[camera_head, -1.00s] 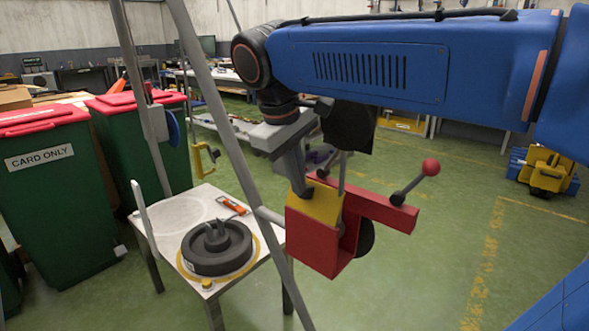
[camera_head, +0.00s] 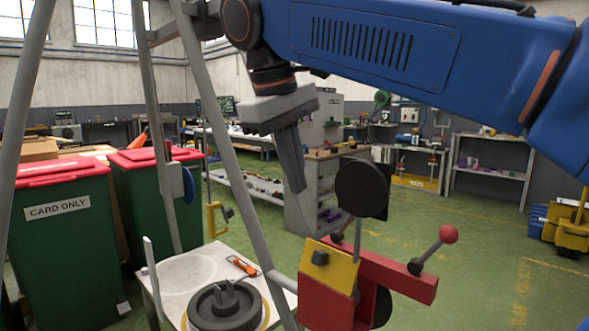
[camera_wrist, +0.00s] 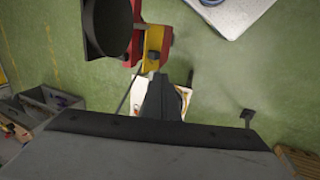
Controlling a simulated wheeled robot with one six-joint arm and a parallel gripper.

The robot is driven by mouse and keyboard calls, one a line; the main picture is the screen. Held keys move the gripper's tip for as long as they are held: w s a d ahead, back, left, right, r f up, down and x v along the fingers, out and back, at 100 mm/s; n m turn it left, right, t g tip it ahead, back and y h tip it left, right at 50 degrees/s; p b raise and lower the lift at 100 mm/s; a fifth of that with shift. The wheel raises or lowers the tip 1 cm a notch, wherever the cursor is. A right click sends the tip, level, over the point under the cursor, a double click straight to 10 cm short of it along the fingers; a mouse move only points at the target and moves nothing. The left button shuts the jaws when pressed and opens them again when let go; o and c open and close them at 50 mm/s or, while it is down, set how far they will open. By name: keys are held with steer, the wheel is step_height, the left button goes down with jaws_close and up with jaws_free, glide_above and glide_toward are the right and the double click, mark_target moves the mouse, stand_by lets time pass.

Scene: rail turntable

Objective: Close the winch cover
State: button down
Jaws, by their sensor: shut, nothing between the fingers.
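The red winch (camera_head: 330,306) is mounted beside a grey frame leg and has a crank with a red ball knob (camera_head: 448,234). Its yellow cover (camera_head: 327,268) carries a small black knob (camera_head: 320,258) and slopes across the upper part of the red housing. I cannot tell whether the cover sits fully against the housing. The cover also shows in the wrist view (camera_wrist: 153,42). My gripper (camera_head: 297,190) is shut and empty, above and slightly left of the cover, apart from it. Its dark fingers (camera_wrist: 164,98) point down in the wrist view.
A black round disc (camera_head: 361,188) stands upright just right of my gripper. Grey frame legs (camera_head: 222,110) rise to its left. A small table (camera_head: 190,270) with a dark turntable (camera_head: 224,305) stands lower left. Green bins (camera_head: 65,230) are farther left.

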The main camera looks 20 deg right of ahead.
mark_target(319, 251)
steer(key=s+a+f+t+h, duration=0.3)
steer(key=a+f+h, duration=0.25)
steer(key=f, duration=0.25)
steer(key=shift+y, duration=0.45)
steer(key=shift+d+r+x, duration=0.15)
steer(key=shift+x, duration=2)
steer(key=shift+d+r+x, duration=0.15)
steer(key=shift+d+x, duration=0.05)
steer(key=shift+x, duration=1.9)
steer(key=shift+d+r+x, duration=0.15)
steer(key=shift+x, duration=2)
steer(key=shift+w, duration=0.1)
steer(key=shift+w+d+r+g+y, duration=0.15)
steer(key=shift+w+d+g+y, duration=0.15)
steer(key=shift+d+g+y, duration=0.25)
steer(key=shift+w+d+r+g+y, duration=0.2)
steer(key=shift+w+d+g+y, duration=0.15)
steer(key=shift+d+y, duration=0.3)
steer(key=shift+w+d, duration=0.3)
steer(key=shift+d, duration=0.15)
steer(key=shift+r, duration=0.15)
